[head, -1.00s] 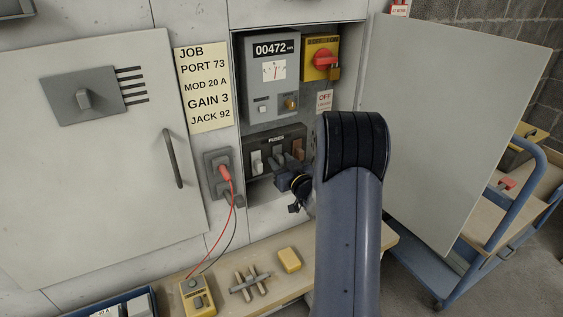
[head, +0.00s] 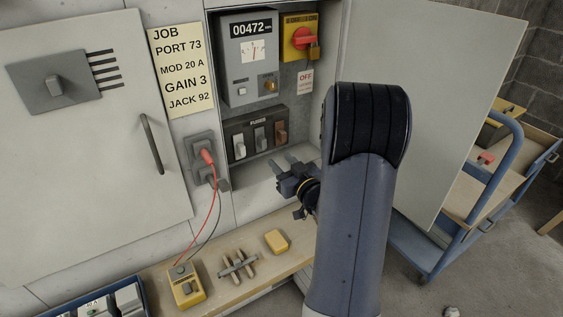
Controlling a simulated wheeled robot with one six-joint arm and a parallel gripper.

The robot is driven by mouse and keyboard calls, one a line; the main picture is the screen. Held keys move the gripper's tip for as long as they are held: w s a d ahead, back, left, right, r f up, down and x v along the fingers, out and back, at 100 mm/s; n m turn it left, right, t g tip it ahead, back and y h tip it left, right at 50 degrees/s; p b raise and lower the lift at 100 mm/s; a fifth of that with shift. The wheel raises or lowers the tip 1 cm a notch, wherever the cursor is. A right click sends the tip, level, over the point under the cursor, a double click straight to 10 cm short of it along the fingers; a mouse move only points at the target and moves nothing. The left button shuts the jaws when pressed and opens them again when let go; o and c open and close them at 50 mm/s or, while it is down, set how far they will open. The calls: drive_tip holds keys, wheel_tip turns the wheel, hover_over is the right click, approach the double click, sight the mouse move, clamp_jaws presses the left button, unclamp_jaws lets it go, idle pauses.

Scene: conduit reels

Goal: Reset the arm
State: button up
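My gripper (head: 281,164) is in front of the lower part of the open cabinet, just below the fuse panel (head: 257,138). Its two grey fingers stand apart and nothing shows between them. My dark arm fills the right middle of the view and hides part of the cabinet's right side and the open door's lower left. Three fuse blocks, white, grey and brown, sit in the panel, now in plain sight.
A meter box (head: 249,65) and a red rotary switch (head: 303,38) with a padlock are above. The open door (head: 440,90) and a blue cart (head: 480,200) are on the right.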

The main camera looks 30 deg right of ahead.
sight(264, 144)
drive_tip(key=w, duration=1)
drive_tip(key=shift+w+a+p, duration=0.15)
drive_tip(key=shift+w+p, duration=0.15)
drive_tip(key=shift+s+p, duration=0.55)
drive_tip(key=shift+s, duration=0.7)
